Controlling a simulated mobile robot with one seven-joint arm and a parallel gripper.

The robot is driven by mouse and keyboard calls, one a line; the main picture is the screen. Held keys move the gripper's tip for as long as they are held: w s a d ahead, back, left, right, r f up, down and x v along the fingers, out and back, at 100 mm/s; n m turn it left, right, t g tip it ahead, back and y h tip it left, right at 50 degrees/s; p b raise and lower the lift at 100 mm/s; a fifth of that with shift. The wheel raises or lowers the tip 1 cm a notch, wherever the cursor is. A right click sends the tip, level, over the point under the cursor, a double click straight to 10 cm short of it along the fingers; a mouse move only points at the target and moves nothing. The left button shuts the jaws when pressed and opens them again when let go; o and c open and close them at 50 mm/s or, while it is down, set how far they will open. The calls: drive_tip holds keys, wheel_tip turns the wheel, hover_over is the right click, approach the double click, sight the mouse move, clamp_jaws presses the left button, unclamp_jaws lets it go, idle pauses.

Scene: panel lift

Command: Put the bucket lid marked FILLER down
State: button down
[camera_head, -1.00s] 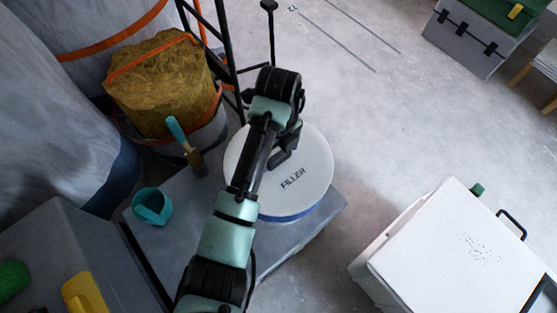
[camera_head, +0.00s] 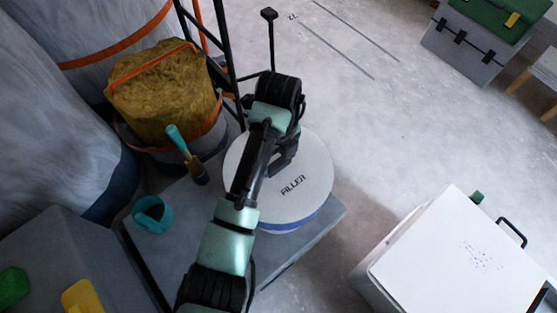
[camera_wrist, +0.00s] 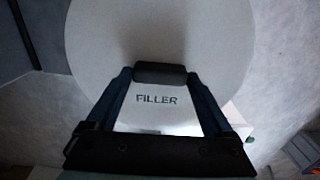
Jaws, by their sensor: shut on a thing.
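The round white bucket lid marked FILLER (camera_head: 310,195) has a blue edge below its white top. It shows over a grey box top (camera_head: 185,200); I cannot tell if it touches that surface. My gripper (camera_head: 280,165) is over the lid's middle and partly hides it, along with my forearm. In the wrist view the lid (camera_wrist: 215,40) fills the middle, with the word FILLER between my fingers. My gripper (camera_wrist: 160,73) is shut at a dark bar at the lid's middle. The bar's join with the lid is hidden.
On the grey box beside the lid are a teal cup (camera_head: 152,214) and a teal-handled brush (camera_head: 187,155). Yellow wool (camera_head: 165,95) in a bucket and a black stand (camera_head: 226,60) are behind. A white case (camera_head: 460,260) is at right. Floor beyond is open.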

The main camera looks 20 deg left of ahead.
sight(279, 162)
wheel_tip(279, 162, up, 9)
drive_tip(key=p, duration=0.2)
drive_tip(key=shift+p, duration=0.3)
